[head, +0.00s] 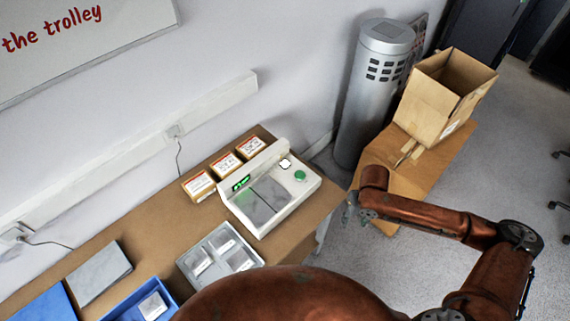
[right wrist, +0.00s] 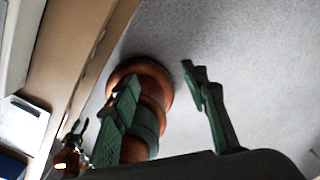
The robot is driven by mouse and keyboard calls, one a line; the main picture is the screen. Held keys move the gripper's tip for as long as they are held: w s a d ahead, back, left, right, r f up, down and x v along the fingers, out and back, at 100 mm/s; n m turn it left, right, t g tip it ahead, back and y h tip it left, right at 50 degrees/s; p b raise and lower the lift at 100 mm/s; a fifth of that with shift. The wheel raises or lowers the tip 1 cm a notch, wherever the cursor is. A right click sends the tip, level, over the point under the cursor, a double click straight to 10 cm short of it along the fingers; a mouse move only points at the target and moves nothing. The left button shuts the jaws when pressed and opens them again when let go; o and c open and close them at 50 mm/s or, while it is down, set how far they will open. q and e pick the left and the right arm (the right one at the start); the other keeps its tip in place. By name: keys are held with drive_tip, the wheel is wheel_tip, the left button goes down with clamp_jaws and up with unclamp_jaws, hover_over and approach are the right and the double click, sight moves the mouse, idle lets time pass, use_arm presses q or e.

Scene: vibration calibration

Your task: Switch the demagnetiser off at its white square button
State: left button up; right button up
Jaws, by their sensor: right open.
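The demagnetiser (head: 269,188) is a white box with a lit green display and grey plates on top, standing at the right end of the table. Its white square button (head: 285,163) is near the back edge, beside a round green button (head: 300,176). My right gripper (head: 349,208) is off the table's right end, to the right of the demagnetiser and apart from it. In the right wrist view its green-padded fingers (right wrist: 160,92) are spread with nothing between them. My left gripper cannot be made out in the head view.
Small labelled boxes (head: 224,166) stand behind the demagnetiser's left side. A grey divided tray (head: 188,264) and a blue bin (head: 137,299) are on the table. An open cardboard box (head: 428,110) and a grey cylinder (head: 367,95) stand beyond the table's right end.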

clamp_jaws()
idle(1.5)
